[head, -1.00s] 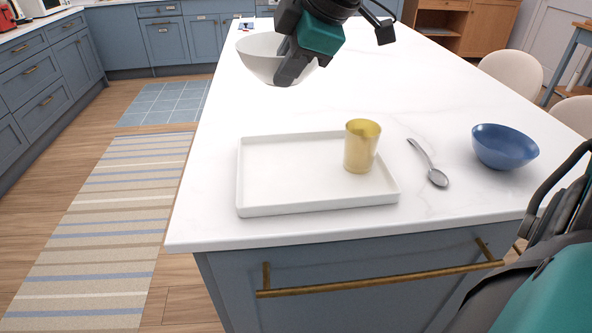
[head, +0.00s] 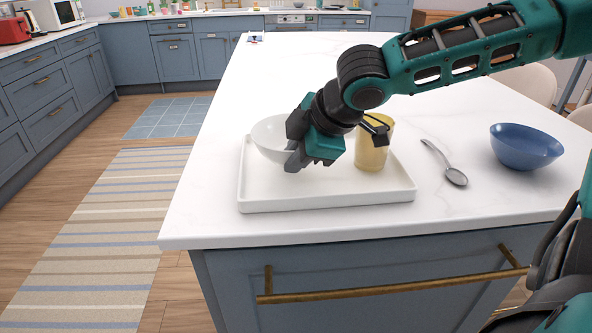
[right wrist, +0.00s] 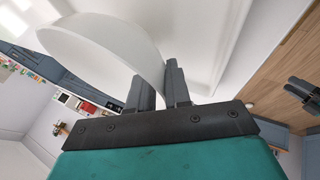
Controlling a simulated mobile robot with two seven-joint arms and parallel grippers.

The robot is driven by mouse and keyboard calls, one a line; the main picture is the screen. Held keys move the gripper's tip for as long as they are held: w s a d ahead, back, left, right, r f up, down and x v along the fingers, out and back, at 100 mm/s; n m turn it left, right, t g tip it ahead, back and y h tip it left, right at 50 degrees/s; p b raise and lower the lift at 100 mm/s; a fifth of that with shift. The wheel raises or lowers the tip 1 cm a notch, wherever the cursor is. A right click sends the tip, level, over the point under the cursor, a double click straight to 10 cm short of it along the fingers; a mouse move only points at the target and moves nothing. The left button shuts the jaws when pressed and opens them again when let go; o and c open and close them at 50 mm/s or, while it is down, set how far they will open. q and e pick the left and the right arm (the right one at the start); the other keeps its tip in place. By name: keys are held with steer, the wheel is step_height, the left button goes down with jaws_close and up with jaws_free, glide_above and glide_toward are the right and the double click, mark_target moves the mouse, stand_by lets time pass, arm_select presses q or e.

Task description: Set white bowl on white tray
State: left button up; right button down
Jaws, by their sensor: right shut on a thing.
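The white bowl (head: 268,140) is at the left part of the white tray (head: 330,198) in the head view. My right gripper (head: 294,150) is shut on the bowl's right rim. The bowl looks upright and over the tray; I cannot tell whether it touches the tray floor. In the right wrist view, the bowl's wall (right wrist: 112,45) passes between the fingers (right wrist: 160,88), with the tray (right wrist: 205,40) behind it. A gold cup (head: 372,150) stands on the right part of the tray, partly hidden by my right arm. My left gripper is not in view.
A spoon (head: 446,164) lies right of the tray, and a blue bowl (head: 526,147) stands farther right on the white counter (head: 290,70). The tray sits near the counter's front edge. The counter behind the tray is largely clear.

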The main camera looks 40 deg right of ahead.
steer(key=shift+f, duration=0.75)
steer(key=shift+w+f, duration=0.1)
steer(key=shift+f, duration=0.1)
steer(key=c, duration=1.1)
jaws_free()
